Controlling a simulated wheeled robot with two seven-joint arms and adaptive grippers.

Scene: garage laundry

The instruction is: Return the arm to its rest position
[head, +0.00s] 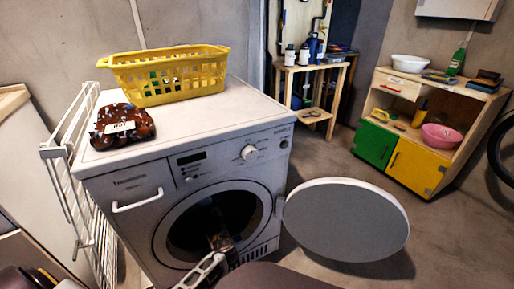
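My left gripper (221,243) is at the bottom centre of the head view, in front of the washing machine's round opening. It is dark and small against the dark drum, and I cannot tell whether its fingers are apart or whether it is in the opening. A pale grey link of mine (203,271) shows just below it. My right gripper is not in view. The white washing machine (137,182) has its round grey door (345,222) swung open to the right. The drum (205,222) looks dark inside, and its contents cannot be made out.
A yellow basket (170,78) and a dark patterned bundle with a white label (122,127) lie on the machine. A white wire rack (87,180) stands at its left. A wooden cabinet (440,105) and shelf (314,68) stand behind. Floor (455,240) is clear at right.

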